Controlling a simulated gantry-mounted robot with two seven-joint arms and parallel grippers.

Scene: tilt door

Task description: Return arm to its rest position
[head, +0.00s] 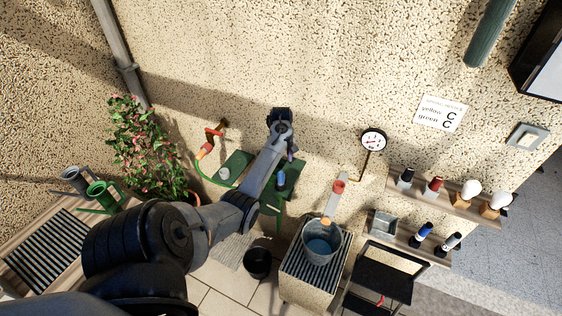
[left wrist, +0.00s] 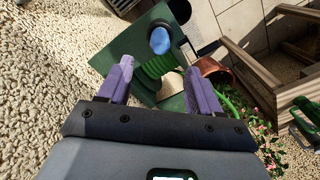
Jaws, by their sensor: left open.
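My left arm reaches in from the lower left of the head view up to the wall. Its gripper (head: 290,154) is small and partly hidden by the arm, above a green bench (head: 238,163). In the left wrist view, the two purple fingers (left wrist: 160,82) stand wide apart with nothing between them. A blue-topped item (left wrist: 160,40) and a green coil lie beyond the fingertips over a green panel (left wrist: 140,58). The blue item also shows in the head view (head: 281,179), just below the gripper. My right gripper is not in view.
A potted plant (head: 150,150) and watering cans (head: 98,190) stand left. A red-handled tap (head: 214,132) and a gauge (head: 373,141) are on the wall. A bucket (head: 321,243) sits on a grated stand. Wall shelves (head: 465,209) with bottles are right.

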